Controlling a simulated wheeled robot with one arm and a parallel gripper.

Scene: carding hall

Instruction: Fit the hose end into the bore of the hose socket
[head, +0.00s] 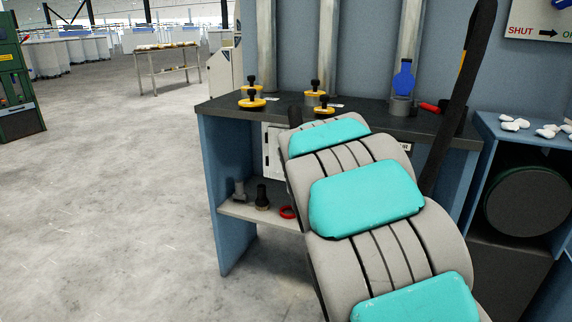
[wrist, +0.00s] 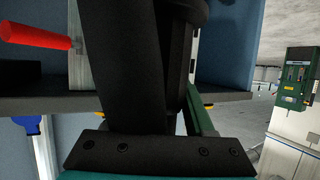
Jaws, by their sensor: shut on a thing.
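My gripper (wrist: 150,75) is seen close up in the wrist view, black, with a screwed plate at its base. It is shut on a dark, rounded piece, which I take for the hose end (wrist: 187,45). The dark finger covers much of that piece, so its tip cannot be made out. In the head view my own arm hides the gripper and the hose end. I cannot clearly make out the hose socket or its bore in either view, nor whether the hose end touches it.
The dark bench top (head: 222,106) carries yellow discs with black knobs (head: 252,97), a blue paddle (head: 404,76) and a red handle (head: 429,107). Small fittings and a red ring (head: 287,212) sit on its lower shelf (head: 240,211). A black bar (head: 461,95) slants up at right. Floor is free at left.

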